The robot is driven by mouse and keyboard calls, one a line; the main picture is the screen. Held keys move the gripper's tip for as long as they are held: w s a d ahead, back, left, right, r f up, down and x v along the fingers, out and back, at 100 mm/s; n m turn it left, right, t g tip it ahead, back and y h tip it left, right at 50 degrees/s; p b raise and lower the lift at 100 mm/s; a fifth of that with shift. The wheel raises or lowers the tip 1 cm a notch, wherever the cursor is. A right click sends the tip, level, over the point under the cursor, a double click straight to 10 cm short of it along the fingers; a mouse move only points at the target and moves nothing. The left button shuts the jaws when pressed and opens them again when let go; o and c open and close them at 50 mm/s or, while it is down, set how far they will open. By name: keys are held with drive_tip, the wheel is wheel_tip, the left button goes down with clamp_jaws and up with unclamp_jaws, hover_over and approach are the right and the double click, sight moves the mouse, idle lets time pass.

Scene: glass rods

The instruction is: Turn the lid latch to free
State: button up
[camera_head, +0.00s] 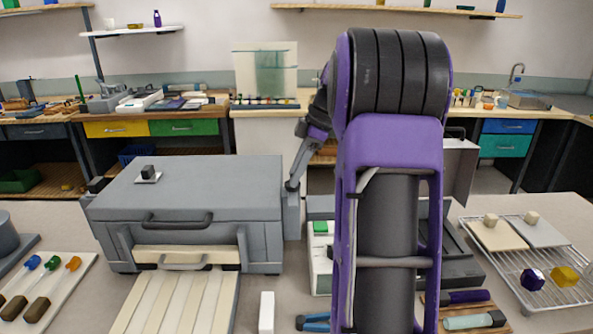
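A grey kiln-like box (215,185) stands on the table left of my arm, its lid down. A bar handle (178,222) runs along its front. On the lid is a small black knob (148,171) on a white plate (148,178); I cannot tell for sure whether this is the latch. Another dark block (97,185) sits at the box's left edge. My arm fills the middle right. Its far end, where my gripper (293,184) seems to be, is by the box's right side; the fingers are too small and partly hidden to read.
A slatted cream board (180,302) lies before the box. Tools with coloured ends lie on a tray (62,285) at left. A wire rack (530,262) with pale blocks and two coloured pieces is at right. My arm hides part of a grey case (462,262).

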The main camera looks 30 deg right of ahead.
drive_tip(key=o, duration=0.5)
drive_tip(key=shift+c, duration=0.2)
drive_tip(key=p+v, duration=0.1)
drive_tip(key=v, duration=1.6)
drive_tip(key=shift+r, duration=0.2)
